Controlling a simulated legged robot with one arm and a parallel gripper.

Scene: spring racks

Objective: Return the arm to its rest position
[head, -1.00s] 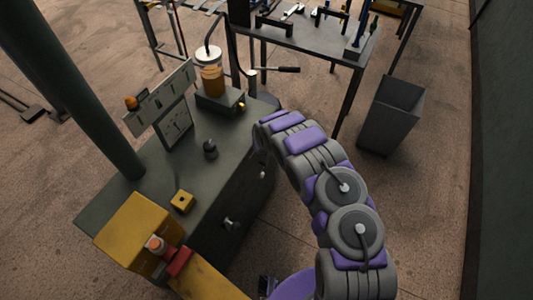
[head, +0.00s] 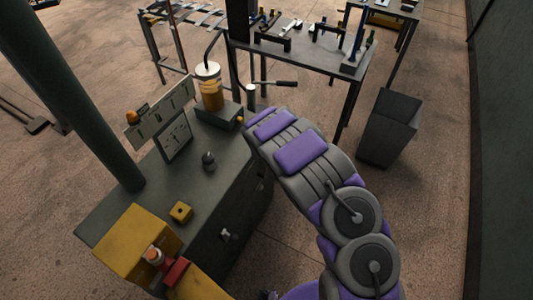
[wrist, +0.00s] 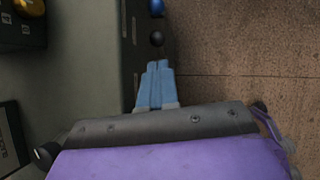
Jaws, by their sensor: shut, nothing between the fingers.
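My arm (head: 302,152), grey with purple pads, reaches up from the bottom right in the head view and folds near the bench's right side. My gripper is hidden there. In the wrist view my gripper (wrist: 155,82) shows as two light blue fingers lying together, shut and empty. The fingertips point toward the bench edge and appear over the dark side face of the bench. I cannot tell how far they are from it.
A tool table (head: 310,45) and grey bin (head: 390,128) stand behind. Floor at right is clear.

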